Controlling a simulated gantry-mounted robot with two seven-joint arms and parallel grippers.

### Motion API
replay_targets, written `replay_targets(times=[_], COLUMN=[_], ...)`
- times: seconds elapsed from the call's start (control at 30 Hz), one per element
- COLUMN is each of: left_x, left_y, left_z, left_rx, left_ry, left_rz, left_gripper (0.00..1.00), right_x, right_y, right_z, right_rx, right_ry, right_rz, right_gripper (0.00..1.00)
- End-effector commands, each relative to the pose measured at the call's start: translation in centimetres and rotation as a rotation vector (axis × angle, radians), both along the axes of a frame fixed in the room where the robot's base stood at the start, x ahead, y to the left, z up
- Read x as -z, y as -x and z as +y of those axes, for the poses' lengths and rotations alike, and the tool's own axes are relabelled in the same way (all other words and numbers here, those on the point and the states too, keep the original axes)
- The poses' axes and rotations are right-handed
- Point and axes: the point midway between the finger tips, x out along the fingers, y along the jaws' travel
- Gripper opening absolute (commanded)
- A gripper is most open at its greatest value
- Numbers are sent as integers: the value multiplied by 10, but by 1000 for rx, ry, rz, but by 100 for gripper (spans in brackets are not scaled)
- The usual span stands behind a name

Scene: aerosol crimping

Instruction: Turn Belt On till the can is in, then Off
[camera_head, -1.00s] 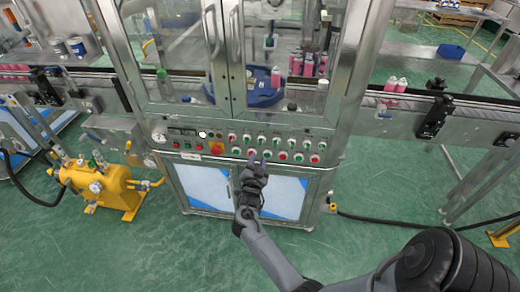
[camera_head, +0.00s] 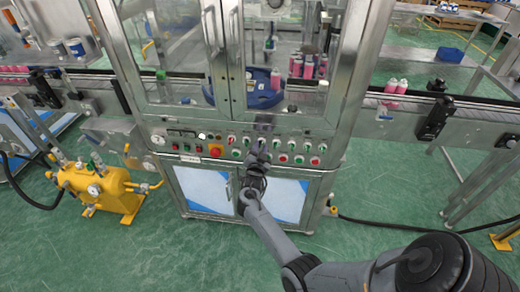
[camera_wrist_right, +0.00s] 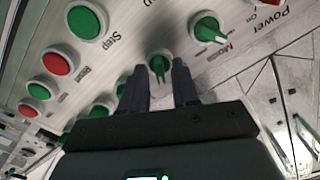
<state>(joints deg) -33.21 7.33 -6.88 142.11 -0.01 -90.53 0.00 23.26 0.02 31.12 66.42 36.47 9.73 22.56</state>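My right gripper (camera_head: 262,132) is at the control panel (camera_head: 190,142) on the front of the crimping machine. In the right wrist view its two dark fingers (camera_wrist_right: 160,82) are apart, on either side of a green selector knob (camera_wrist_right: 159,66). I cannot read this knob's label or tell whether the fingers touch it. Pink cans with white tops (camera_head: 394,87) stand on the conveyor (camera_head: 465,112) right of the machine. More pink cans (camera_head: 308,68) stand inside, beside a blue round table (camera_head: 262,92). My left gripper is not in view.
Other green knobs (camera_wrist_right: 207,28) and red buttons (camera_wrist_right: 58,62) sit close around the fingers. A red emergency button on yellow (camera_head: 215,151) is left of the gripper. A yellow tank unit (camera_head: 95,187) stands at left. The green floor in front is open.

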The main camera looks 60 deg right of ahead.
Motion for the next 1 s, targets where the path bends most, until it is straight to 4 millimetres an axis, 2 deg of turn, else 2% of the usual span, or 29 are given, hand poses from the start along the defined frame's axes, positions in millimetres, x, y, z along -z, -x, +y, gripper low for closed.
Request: replay_targets(times=[0.03, 0.17, 0.2, 0.67, 1.0], left_x=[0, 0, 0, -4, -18], left_y=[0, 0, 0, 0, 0], left_z=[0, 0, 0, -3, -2], left_rx=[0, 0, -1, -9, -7], left_ry=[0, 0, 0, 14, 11], left_rz=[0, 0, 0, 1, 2], left_gripper=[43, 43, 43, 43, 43], right_x=[0, 0, 0, -1, -2], right_y=[0, 0, 0, 0, 0], right_z=[0, 0, 0, 0, 0], right_rx=[0, 0, 0, 0, 0], right_ry=[0, 0, 0, 23, 120], right_rz=[0, 0, 0, 50, 268], right_gripper=[21, 1, 0, 0, 0])
